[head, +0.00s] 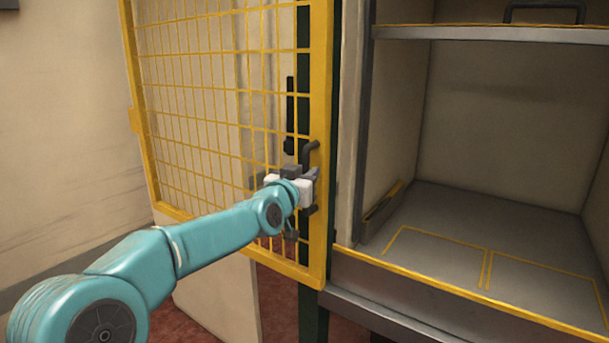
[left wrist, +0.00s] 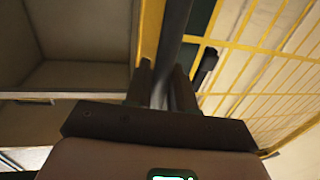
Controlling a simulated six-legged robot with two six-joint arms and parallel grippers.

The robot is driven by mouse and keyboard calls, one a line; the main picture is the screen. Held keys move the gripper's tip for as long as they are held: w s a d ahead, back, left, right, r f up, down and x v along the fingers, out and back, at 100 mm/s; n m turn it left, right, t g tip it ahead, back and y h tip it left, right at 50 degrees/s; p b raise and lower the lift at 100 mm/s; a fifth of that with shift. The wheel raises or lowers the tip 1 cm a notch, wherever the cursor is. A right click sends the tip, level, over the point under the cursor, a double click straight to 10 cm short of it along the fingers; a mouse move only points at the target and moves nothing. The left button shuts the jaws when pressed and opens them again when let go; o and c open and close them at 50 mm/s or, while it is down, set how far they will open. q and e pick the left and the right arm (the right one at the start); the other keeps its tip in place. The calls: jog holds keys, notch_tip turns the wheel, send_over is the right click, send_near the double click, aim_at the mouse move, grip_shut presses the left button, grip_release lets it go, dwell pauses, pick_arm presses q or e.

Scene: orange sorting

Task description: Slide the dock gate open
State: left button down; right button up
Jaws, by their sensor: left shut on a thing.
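The dock gate (head: 318,100) is a yellow frame with wire mesh, standing left of an open bay in the head view. Its yellow frame also shows in the left wrist view (left wrist: 151,30). A dark upright handle (head: 312,152) is fixed on the gate's right edge. It shows as a grey bar in the left wrist view (left wrist: 173,45). My left gripper (head: 312,175) is shut on this handle, its fingers on either side of the bar. The fingers and wrist hide the handle's middle in the head view. My right gripper is in neither view.
The bay right of the gate has a grey floor (head: 440,215) with yellow outlined rectangles and a shelf (head: 490,34) above. A dark green post (head: 304,30) stands behind the gate. A beige wall (head: 60,130) is at left. The bay floor looks empty apart from a small piece at its left side.

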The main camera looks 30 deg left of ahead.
pick_arm(q)
jog(key=shift+a+r, duration=0.1)
jog(key=shift+r, duration=0.05)
jog(key=c, duration=1.1)
grip_release()
jog(key=shift+w+d, duration=0.1)
jog(key=shift+d, duration=0.1)
jog(key=shift+s+a, duration=0.1)
jog(key=shift+s, duration=0.1)
jog(key=shift+s+f, duration=0.2)
jog(key=shift+s, duration=0.1)
jog(key=s+d+b, duration=0.1)
jog(key=s+d, duration=0.2)
jog(key=s, duration=1.2)
jog(key=shift+d, duration=0.2)
